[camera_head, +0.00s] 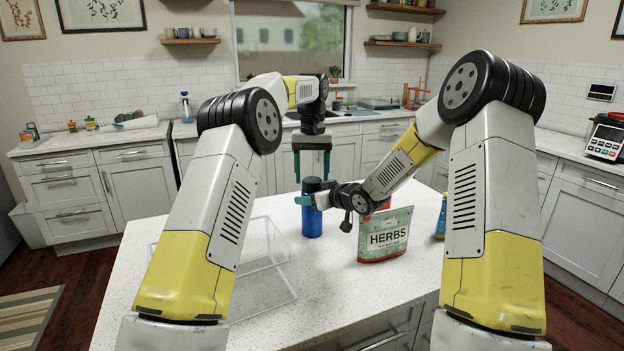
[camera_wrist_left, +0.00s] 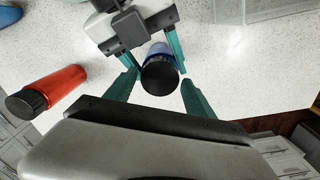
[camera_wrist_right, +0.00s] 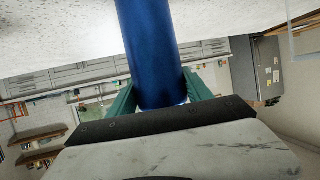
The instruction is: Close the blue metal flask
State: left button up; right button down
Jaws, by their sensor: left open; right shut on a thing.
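The blue metal flask (camera_head: 312,222) stands upright on the white island counter. Its black cap (camera_head: 311,184) sits at the top of the blue body; I cannot tell how tightly. My right gripper (camera_head: 305,200) is shut around the flask's upper body from the side; in the right wrist view the blue body (camera_wrist_right: 155,50) is between its teal fingers. My left gripper (camera_head: 312,172) points down above the flask and is open. In the left wrist view, its fingers (camera_wrist_left: 159,94) are on either side of the round black cap (camera_wrist_left: 160,76), apart from it.
A pouch labelled HERBS (camera_head: 387,237) stands right of the flask. A red bottle with a black cap (camera_wrist_left: 62,84) shows in the left wrist view. A clear tray (camera_head: 262,290) is on the counter at left. A blue packet (camera_head: 441,218) is partly hidden by my right arm.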

pick_arm(q)
jog(key=shift+f, duration=0.8)
jog(key=shift+c, duration=0.2)
jog(key=c, duration=1.2)
jog(key=o, duration=1.6)
jog(key=shift+r, duration=0.1)
notch_tip(320, 180, up, 7)
jog(key=shift+r, duration=0.2)
pick_arm(e)
jog(key=shift+c, duration=1.8)
grip_release()
jog(key=shift+s+d+r, duration=0.1)
